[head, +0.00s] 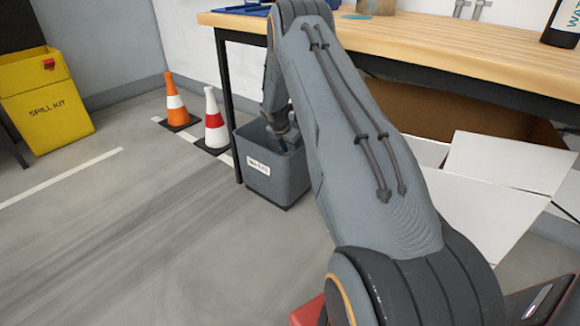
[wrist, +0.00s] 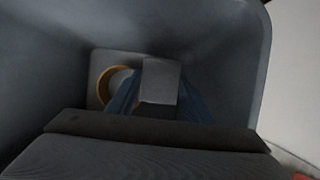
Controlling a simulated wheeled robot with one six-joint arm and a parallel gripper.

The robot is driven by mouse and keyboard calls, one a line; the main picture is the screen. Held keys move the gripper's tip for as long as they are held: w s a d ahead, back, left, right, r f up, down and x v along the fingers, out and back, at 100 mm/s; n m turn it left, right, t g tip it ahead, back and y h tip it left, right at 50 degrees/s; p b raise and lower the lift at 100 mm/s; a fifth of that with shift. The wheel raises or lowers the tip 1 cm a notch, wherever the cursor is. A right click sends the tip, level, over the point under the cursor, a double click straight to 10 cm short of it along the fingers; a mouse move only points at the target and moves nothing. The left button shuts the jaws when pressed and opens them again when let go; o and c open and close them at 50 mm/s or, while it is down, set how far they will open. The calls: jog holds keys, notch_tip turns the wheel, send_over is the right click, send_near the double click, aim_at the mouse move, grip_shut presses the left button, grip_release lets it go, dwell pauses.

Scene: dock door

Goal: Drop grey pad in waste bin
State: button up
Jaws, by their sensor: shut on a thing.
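The waste bin (head: 270,178) is a dark grey open box with a white label, standing on the floor at the table's left end. My gripper (head: 281,137) reaches down into its opening, and the fingertips are hidden in the head view. In the wrist view the bin's inner walls (wrist: 225,45) surround my gripper (wrist: 157,92). Its blue fingers are shut on the grey pad (wrist: 161,76), a small light-grey block. The pad is over the bin floor; I cannot tell its height above it.
A tan ring (wrist: 106,84) lies on the bin floor. Two cones, orange (head: 175,103) and red-white (head: 214,121), stand left of the bin. A yellow spill kit (head: 45,105) is farther left. The wooden table (head: 430,45) and an open white-flapped box (head: 485,185) are right.

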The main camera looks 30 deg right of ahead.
jog(key=shift+f+b, duration=1.05)
jog(key=shift+f, duration=1.2)
jog(key=shift+f, duration=0.1)
jog(key=shift+f, duration=0.55)
jog(key=o, duration=1.1)
jog(key=shift+r, duration=0.15)
jog(key=shift+r, duration=0.35)
jog(key=p+v, duration=0.5)
jog(key=v, duration=0.7)
jog(key=shift+r, duration=0.2)
